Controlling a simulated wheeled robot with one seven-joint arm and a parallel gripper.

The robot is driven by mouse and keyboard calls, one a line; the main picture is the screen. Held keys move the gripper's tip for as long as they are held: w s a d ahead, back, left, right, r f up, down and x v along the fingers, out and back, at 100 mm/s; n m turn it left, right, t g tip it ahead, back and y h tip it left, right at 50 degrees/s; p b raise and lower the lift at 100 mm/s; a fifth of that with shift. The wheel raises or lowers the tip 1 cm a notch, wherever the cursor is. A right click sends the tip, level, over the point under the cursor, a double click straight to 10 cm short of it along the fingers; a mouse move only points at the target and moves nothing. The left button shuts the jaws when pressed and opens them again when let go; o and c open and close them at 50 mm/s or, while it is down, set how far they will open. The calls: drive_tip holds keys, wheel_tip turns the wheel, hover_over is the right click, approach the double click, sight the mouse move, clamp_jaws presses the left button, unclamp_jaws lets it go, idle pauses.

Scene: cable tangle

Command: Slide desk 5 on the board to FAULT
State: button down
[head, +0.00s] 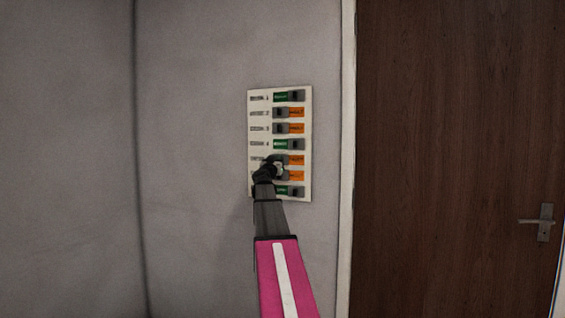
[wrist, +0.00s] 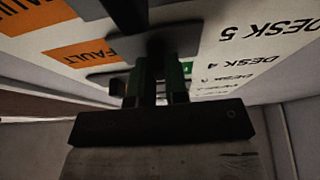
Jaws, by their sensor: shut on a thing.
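A pale board (head: 307,180) with several slider rows hangs on the grey wall. My gripper (head: 274,165) is at the desk 5 row, partly covering it in the head view. In the wrist view my gripper (wrist: 160,72) is shut on the dark desk 5 slider (wrist: 172,40), in line with the DESK 5 label (wrist: 262,26). The slider sits on the label side of its track. The orange FAULT field (wrist: 80,52) of that row is uncovered; it also shows in the head view (head: 297,160).
Rows 2, 3 and 6 show orange; rows 1, 4 and 7 show green. The desk 6 slider (wrist: 112,12) and desk 4 slider (wrist: 108,82) are close to my fingers. A brown door (head: 450,130) with a handle (head: 544,222) stands to the right.

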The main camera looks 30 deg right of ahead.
drive_tip(key=shift+w+a, duration=0.1)
drive_tip(key=shift+w, duration=0.05)
drive_tip(key=c, duration=1.1)
unclamp_jaws()
drive_tip(key=shift+a, duration=0.1)
drive_tip(key=v, duration=1)
drive_tip(key=shift+s+a+f, duration=0.1)
drive_tip(key=shift+s+a, duration=0.15)
drive_tip(key=shift+s, duration=0.05)
